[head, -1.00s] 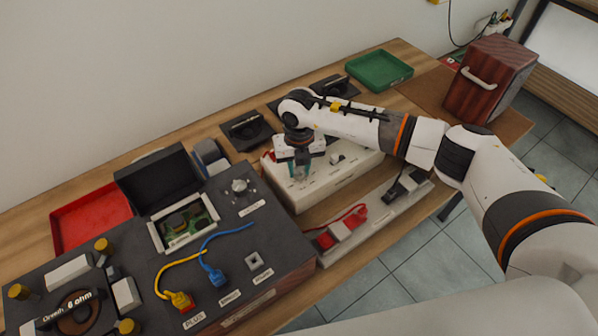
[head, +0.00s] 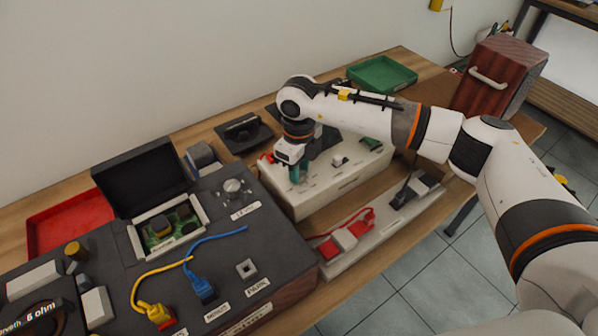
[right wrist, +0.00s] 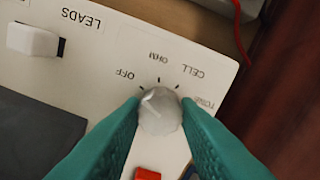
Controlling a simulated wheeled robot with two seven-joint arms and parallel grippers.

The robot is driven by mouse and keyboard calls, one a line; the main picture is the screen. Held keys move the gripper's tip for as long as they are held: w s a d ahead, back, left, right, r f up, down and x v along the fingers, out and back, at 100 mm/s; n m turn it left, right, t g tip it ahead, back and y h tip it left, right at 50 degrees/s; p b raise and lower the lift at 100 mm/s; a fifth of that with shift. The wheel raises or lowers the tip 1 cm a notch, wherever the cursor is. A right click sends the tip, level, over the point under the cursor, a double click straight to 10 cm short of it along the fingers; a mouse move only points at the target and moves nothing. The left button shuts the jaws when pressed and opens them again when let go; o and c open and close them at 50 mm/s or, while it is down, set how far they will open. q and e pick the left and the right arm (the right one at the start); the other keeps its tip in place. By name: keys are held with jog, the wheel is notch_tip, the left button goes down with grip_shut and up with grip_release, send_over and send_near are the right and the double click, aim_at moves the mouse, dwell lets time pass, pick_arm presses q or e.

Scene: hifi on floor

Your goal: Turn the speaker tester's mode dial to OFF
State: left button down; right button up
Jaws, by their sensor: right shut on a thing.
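The speaker tester is a white box (head: 335,186) on the bench, in the middle of the head view. My right gripper (head: 297,174) points down onto its top. In the right wrist view, the green fingers of my right gripper (right wrist: 159,122) are shut on the round grey mode dial (right wrist: 160,112), one on each side. Labels OFF, OHM, CELL and TONE show upside down around it. A pale mark on the dial lies at its upper left, towards OFF; I cannot tell whether it lines up exactly. My left gripper is not in view.
A white slide switch (right wrist: 33,41) marked LEADS and a red part (right wrist: 147,173) sit near the dial. A dark unit (head: 230,255) with yellow and blue leads stands left of the tester. A strip with a red cable (head: 345,237) lies in front. A wooden speaker box (head: 496,78) stands at right.

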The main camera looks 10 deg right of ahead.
jog(key=shift+r+n, duration=0.1)
jog(key=shift+n, duration=0.2)
jog(key=o, duration=1)
notch_tip(320, 180, up, 12)
jog(key=shift+f+b, duration=0.1)
jog(key=shift+b, duration=0.85)
